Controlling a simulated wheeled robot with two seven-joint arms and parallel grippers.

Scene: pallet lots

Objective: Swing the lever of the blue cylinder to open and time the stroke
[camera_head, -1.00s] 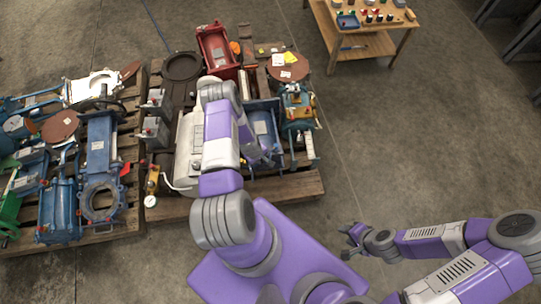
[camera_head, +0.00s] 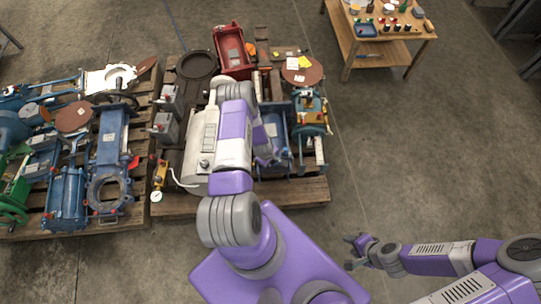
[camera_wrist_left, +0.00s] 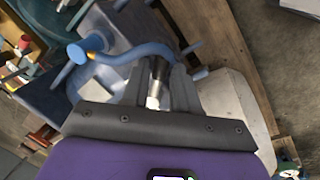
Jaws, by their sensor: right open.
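The blue cylinder (camera_head: 274,126) sits at the right part of the near pallet, partly hidden by my left arm. In the left wrist view its blue curved lever (camera_wrist_left: 146,50) with a round end (camera_wrist_left: 76,53) crosses just beyond my fingertips. My left gripper (camera_head: 268,160) is low beside the cylinder. In the left wrist view its fingers (camera_wrist_left: 167,78) stand on both sides of a dark and silver pin by the lever; whether they clamp anything is unclear. My right gripper (camera_head: 353,250) is open and empty over bare floor at the lower right.
The pallet (camera_head: 245,203) also carries a light grey box (camera_head: 201,140), a red unit (camera_head: 233,52) and a yellow-and-teal device (camera_head: 311,112) right beside the cylinder. A second loaded pallet (camera_head: 130,216) stands at left. A wooden table (camera_head: 385,48) stands at upper right. Floor at right is clear.

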